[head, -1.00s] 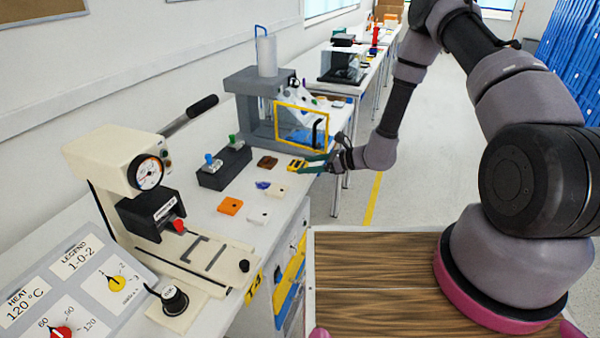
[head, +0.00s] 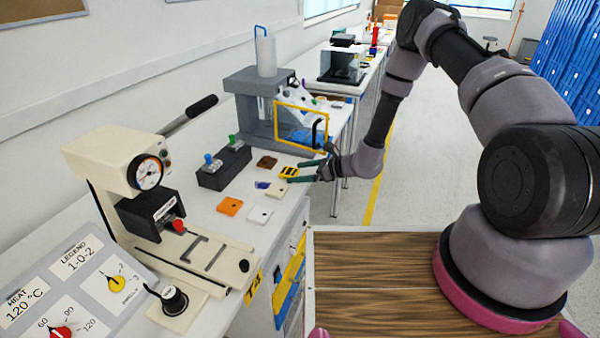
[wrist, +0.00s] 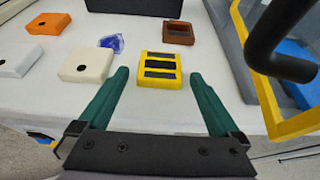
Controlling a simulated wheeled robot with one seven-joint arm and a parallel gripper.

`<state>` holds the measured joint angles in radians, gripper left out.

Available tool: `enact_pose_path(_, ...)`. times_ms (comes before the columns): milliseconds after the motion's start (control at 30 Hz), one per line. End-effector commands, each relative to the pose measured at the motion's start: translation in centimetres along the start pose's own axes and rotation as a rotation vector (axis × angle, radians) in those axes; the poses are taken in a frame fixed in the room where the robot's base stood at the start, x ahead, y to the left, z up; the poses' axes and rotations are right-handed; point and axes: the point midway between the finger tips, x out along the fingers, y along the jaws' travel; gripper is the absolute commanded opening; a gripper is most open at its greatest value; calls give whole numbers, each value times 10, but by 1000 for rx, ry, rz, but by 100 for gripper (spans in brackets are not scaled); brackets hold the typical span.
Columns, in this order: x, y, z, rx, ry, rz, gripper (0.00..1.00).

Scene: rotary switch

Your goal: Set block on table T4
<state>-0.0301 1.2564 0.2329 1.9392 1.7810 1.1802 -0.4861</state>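A yellow block with black stripes (head: 288,171) rests on the white table, whose front edge bears the label T4 (head: 253,287). In the wrist view the yellow block (wrist: 160,73) sits on the tabletop between the tips of my green fingers, with a visible gap on both sides. My gripper (head: 299,171) is open and empty, low over the table at its right edge. It also shows in the wrist view (wrist: 158,78).
Near the yellow block lie a cream block (wrist: 87,66), a blue translucent piece (wrist: 111,43), a brown block (wrist: 178,32) and an orange block (wrist: 48,24). A yellow-framed machine (head: 300,125) stands just behind. The aisle to the right is clear.

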Motion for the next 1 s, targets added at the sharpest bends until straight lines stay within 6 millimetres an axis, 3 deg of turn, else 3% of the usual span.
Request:
enact_pose_path(267,-1,0,2,-1,-1,0,100)
enact_pose_path(367,-10,-1,2,0,0,-2,100)
enact_pose_path(800,-97,-1,2,1,0,-2,100)
enact_pose_path(1000,-118,0,2,0,0,-1,100)
